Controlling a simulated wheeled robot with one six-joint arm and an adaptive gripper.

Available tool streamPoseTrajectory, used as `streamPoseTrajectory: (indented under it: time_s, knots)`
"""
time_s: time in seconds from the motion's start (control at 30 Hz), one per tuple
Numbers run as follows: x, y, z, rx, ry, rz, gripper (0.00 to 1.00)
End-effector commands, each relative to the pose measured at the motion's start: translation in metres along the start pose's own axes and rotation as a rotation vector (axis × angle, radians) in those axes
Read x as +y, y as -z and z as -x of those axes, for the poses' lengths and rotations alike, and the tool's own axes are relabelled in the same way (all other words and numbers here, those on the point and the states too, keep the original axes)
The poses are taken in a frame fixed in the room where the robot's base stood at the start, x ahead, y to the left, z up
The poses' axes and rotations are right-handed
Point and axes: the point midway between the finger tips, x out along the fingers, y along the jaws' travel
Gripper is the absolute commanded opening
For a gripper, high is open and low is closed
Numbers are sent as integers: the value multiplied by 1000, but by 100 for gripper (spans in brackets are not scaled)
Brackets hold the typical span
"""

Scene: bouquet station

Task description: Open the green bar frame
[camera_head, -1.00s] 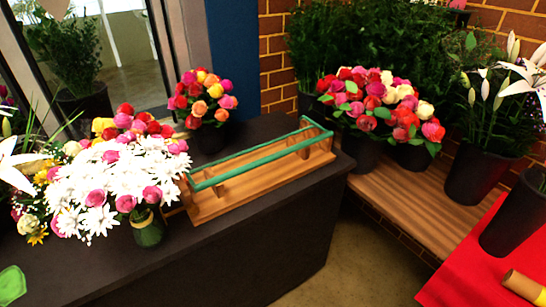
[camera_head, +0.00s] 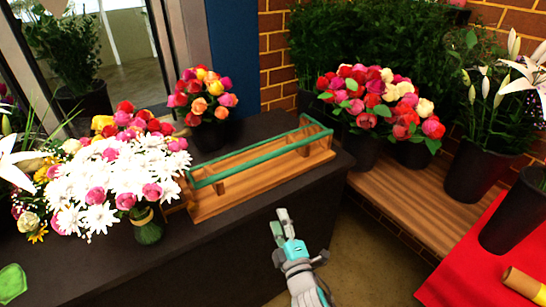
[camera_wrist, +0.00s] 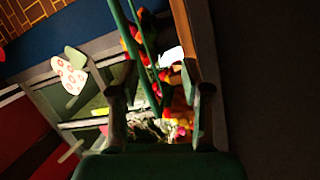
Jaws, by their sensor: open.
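The green bar frame (camera_head: 260,159) spans the long front side of a wooden stand (camera_head: 230,197) on the dark counter, with short green arms at its ends. It lies low, close to level over the stand. My gripper (camera_head: 280,222) is open and empty in front of the counter, below and to the right of the stand in the head view, apart from the bar. In the wrist view, green bars (camera_wrist: 124,35) and a wooden part of the stand (camera_wrist: 183,30) show beyond the open fingers (camera_wrist: 160,112).
White daisies and pink roses (camera_head: 105,190) stand left of the stand on the counter (camera_head: 190,265). A mixed rose bouquet (camera_head: 203,97) is behind it. More roses (camera_head: 375,100) stand on a wooden bench (camera_head: 410,190) at right. A red cloth (camera_head: 450,275) lies at lower right.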

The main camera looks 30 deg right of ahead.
Motion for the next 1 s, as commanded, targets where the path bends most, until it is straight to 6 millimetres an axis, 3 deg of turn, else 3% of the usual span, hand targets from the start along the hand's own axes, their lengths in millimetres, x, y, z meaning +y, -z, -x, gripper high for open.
streamPoseTrajectory:
  time_s: [0.03,0.1,0.33,0.63,1.0]
  knots:
    - [13,0,-20,-12,-28,43,47]
    - [28,-2,-41,-31,-56,103,47]
    - [61,-6,-83,-82,-108,231,47]
    - [69,-8,-106,-90,-116,251,47]
    - [77,-12,-166,-90,-116,251,47]
